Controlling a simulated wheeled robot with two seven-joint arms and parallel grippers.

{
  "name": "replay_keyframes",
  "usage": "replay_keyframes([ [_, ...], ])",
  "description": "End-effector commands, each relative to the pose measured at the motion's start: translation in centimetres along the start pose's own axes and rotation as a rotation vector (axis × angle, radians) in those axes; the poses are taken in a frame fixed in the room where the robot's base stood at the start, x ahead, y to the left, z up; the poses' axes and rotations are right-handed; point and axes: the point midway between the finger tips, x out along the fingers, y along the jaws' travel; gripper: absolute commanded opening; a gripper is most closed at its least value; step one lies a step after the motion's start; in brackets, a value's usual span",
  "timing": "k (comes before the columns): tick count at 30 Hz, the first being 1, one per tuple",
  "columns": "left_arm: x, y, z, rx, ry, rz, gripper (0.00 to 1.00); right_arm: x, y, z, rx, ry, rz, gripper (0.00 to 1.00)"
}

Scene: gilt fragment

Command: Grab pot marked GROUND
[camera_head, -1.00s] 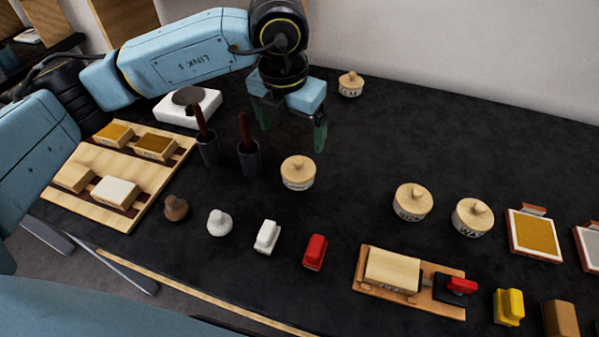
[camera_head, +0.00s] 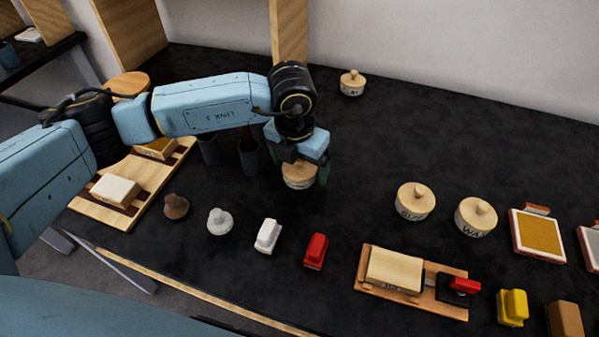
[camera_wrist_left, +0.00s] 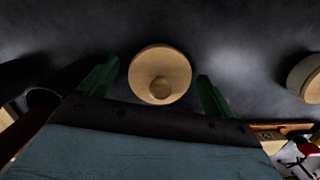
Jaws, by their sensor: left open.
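A round pale wooden-lidded pot (camera_head: 298,182) stands on the dark worktop below my left gripper (camera_head: 300,166). Its label is too small and partly covered to read. The gripper is open, its green fingers on either side of the pot, and it hides part of the lid. In the left wrist view the pot's lid and knob (camera_wrist_left: 160,75) lie between the two open fingers, with gaps on both sides. I cannot tell whether the fingers reach down to its sides. My right gripper is out of view.
Similar lidded pots stand at the back (camera_head: 352,83) and to the right, one (camera_head: 414,200) beside another (camera_head: 475,216). Dark cups (camera_head: 249,156) stand just left of the gripper. Small white (camera_head: 267,236) and red (camera_head: 315,250) blocks lie in front. The worktop behind right is clear.

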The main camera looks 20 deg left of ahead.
Motion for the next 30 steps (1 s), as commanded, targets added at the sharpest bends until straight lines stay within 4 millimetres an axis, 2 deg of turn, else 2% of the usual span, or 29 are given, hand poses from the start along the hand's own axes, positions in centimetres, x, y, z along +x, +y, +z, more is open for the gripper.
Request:
replay_keyframes([
  [4,-0.05,-0.02,0.01,0.0,0.0,0.0,0.88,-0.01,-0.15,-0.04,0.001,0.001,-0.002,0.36],
  [24,-0.1,-0.01,0.03,0.0,-0.001,0.0,0.0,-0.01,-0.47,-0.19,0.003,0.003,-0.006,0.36],
  [30,-0.16,-0.02,0.08,0.0,-0.002,-0.001,0.0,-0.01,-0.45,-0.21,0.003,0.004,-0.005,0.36],
])
